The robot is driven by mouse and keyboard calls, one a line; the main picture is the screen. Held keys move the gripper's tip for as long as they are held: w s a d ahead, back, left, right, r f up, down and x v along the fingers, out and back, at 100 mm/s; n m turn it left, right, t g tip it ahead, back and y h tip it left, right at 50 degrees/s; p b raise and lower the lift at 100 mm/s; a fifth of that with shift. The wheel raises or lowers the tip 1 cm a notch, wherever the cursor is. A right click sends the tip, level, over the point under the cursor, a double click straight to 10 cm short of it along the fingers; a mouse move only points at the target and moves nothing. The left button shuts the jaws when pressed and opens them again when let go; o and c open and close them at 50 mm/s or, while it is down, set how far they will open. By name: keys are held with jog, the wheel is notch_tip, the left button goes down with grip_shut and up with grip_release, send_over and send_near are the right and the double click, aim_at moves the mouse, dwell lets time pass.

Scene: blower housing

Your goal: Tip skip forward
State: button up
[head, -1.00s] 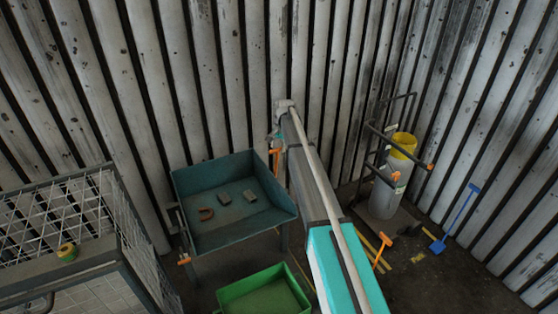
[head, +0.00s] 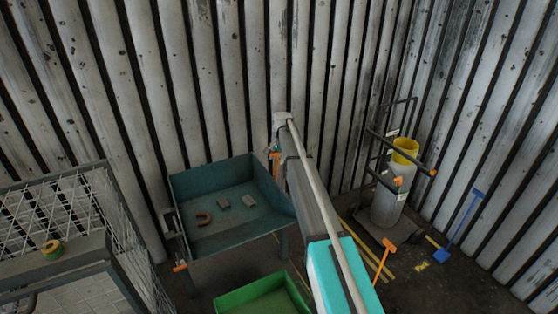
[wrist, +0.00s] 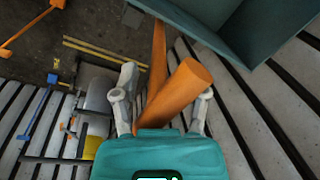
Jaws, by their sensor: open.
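The skip is a dark teal open tray (head: 232,236) on legs, left of my arm in the head view. It looks roughly level. A horseshoe-shaped piece (head: 204,218) and two small grey blocks (head: 249,201) lie in it. Part of it shows at the top of the wrist view (wrist: 215,15). An orange handle (head: 275,163) stands by its back right corner. In the wrist view this thick orange bar (wrist: 183,88) lies between the spread fingers of my gripper (wrist: 166,88). The gripper is open; I cannot tell whether it touches the bar. My gripper is mostly hidden in the head view.
A green bin (head: 262,297) stands on the floor before the skip. A mesh cage (head: 85,225) with a tape roll (head: 52,249) is at left. A grey cylinder with yellow top (head: 404,150) on a trolley and a blue shovel (head: 462,225) stand at right. A corrugated wall is close behind.

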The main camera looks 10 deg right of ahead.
grip_shut()
dwell(0.3)
jog(key=shift+s, duration=0.2)
jog(key=shift+s+d, duration=0.1)
jog(key=shift+s, duration=0.05)
